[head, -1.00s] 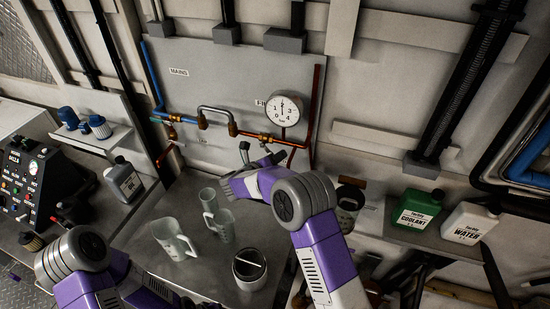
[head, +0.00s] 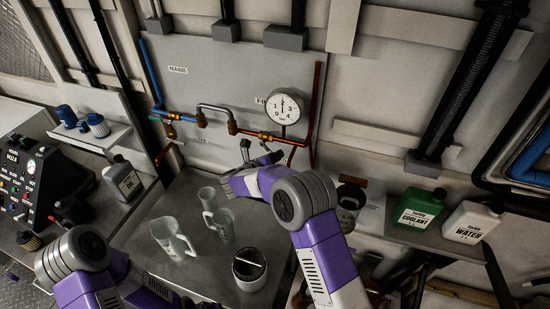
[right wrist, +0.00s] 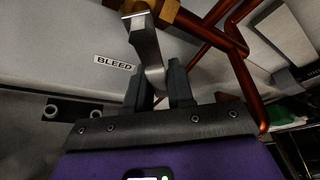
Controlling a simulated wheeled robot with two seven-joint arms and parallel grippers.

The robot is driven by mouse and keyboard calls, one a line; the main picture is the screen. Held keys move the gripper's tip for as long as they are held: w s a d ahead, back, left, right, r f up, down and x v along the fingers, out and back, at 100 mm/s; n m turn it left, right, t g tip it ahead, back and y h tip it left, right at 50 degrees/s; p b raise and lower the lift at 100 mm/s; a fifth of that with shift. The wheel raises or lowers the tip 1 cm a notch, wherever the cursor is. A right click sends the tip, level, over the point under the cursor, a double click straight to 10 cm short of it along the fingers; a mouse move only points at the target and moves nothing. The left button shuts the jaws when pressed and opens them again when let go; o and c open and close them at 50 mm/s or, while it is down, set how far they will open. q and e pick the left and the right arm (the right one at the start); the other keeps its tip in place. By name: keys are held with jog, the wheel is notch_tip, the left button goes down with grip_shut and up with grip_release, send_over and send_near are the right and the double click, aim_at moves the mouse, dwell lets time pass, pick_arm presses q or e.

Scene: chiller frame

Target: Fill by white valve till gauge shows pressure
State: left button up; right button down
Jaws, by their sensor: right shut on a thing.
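The pale metal valve lever (right wrist: 147,50) hangs from a brass fitting (right wrist: 167,14) in the right wrist view. My right gripper (right wrist: 160,88) is shut on the lower end of this lever. In the head view the right gripper (head: 256,154) is below the orange pipe, and its hand hides most of the lever. The round white gauge (head: 283,109) is on the wall panel just above, with numbers 1 to 4. Its needle is too small to read surely. My left arm (head: 78,262) shows at the lower left, but its gripper is out of view.
A BLEED label (right wrist: 115,63) is left of the lever. Copper pipes (right wrist: 240,70) run close on the right. Clear cups (head: 221,226), a jug (head: 174,238) and a dark-rimmed pot (head: 249,268) stand on the bench below my right forearm. Green coolant (head: 418,208) and white water (head: 470,222) containers stand right.

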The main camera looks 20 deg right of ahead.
jog(key=shift+w+a+f+m+y+b, duration=0.1)
jog(key=shift+a+f+m+y+b, duration=0.3)
jog(key=shift+b, duration=0.3)
jog(key=a+m+y+b, duration=0.1)
jog(key=b, duration=0.2)
jog(key=w+a+m+t+y+b, duration=0.1)
jog(key=m+b, duration=0.1)
jog(key=b, duration=0.1)
jog(key=w+a+m+y+b, duration=0.1)
jog(key=m+b, duration=0.1)
jog(key=b, duration=0.1)
jog(key=shift+f+t, duration=0.35)
jog(key=shift+t, duration=0.05)
jog(key=shift+a, duration=0.15)
jog(key=c, duration=1.1)
grip_release()
jog(key=shift+r, duration=0.1)
jog(key=shift+c, duration=0.2)
jog(key=shift+o, duration=0.4)
jog(key=shift+w+a, duration=0.1)
jog(key=shift+d, duration=0.2)
